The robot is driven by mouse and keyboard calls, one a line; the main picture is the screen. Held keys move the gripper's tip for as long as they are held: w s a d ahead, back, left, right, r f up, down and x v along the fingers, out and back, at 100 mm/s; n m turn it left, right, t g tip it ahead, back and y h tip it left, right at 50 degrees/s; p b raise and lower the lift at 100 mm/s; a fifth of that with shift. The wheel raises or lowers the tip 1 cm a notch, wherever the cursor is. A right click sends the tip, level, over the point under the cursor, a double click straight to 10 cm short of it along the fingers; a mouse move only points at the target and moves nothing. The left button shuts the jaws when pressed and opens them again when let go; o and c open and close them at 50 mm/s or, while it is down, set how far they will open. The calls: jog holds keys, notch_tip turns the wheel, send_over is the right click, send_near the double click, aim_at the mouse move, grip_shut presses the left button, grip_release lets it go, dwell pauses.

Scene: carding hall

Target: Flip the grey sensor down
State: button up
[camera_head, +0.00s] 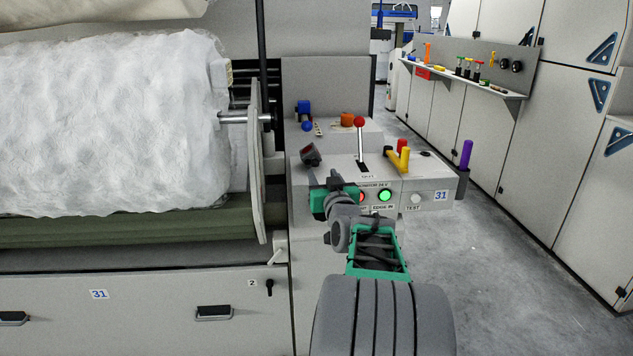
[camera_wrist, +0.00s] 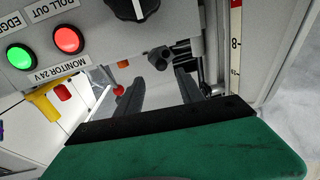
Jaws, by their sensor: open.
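The grey sensor (camera_head: 311,154) is a small dark head at the left end of the control panel, beside the roll's side plate. In the wrist view, a dark grey rounded part (camera_wrist: 160,57), probably the same sensor, shows just beyond and between the fingertips. My gripper (camera_head: 323,180) is open at the panel's left front, just below the sensor in the head view. Its two dark fingers (camera_wrist: 155,80) also show in the wrist view, with nothing held. I cannot tell whether they touch the sensor.
The panel holds a red-knobbed lever (camera_head: 360,140), a yellow handle (camera_head: 398,158), and lit red and green buttons (camera_head: 385,195). A black knob (camera_wrist: 133,8) is close to the fingers. The white roll (camera_head: 110,120) is left. Grey floor (camera_head: 510,220) is free at right.

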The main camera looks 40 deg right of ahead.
aim_at(316, 164)
jog(key=x, duration=0.7)
jog(key=shift+a+r, duration=0.1)
jog(key=shift+a, duration=0.05)
jog(key=shift+c, duration=0.2)
grip_shut()
